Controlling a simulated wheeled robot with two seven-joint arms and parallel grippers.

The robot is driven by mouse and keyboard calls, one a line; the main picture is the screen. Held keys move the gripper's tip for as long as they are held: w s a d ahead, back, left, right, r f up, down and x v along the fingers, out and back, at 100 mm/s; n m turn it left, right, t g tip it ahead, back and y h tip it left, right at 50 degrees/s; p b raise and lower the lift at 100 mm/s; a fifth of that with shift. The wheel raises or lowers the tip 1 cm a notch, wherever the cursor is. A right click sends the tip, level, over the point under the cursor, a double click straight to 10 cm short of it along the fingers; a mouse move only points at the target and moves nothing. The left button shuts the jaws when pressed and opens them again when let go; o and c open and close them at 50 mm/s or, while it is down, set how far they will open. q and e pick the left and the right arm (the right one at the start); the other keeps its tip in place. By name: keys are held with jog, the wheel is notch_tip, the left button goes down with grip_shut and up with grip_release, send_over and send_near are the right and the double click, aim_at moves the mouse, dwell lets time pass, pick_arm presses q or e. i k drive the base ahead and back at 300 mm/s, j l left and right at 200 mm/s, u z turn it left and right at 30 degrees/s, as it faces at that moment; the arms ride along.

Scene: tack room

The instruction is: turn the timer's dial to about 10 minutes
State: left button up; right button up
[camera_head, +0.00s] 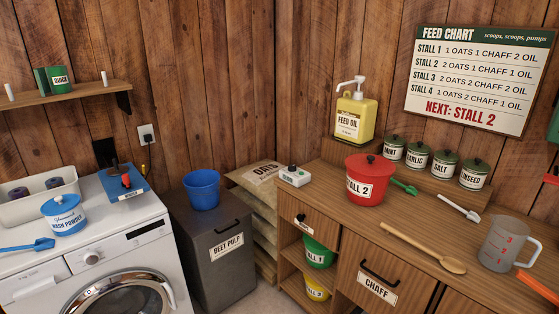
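A small white box (294,176) with a dark round knob on top and a green spot stands at the left back corner of the wooden counter, left of the red STALL 2 pot. It looks like the timer, but its markings are too small to read, so I cannot tell the dial's setting. Neither my left nor my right gripper is in view, and nothing touches the box.
The red STALL 2 pot (369,181) stands right of the box on the wooden counter (330,203). The yellow FEED OIL pump bottle (355,117) is behind. A wooden spoon (422,247) and clear jug (503,247) lie farther right. A blue bucket (202,190) stands left.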

aim_at(292, 169)
jog(key=i+l+u, duration=0.4)
jog(key=i, duration=0.25)
jog(key=i+l+u, duration=0.8)
jog(key=i+l, duration=0.3)
jog(key=l, duration=0.15)
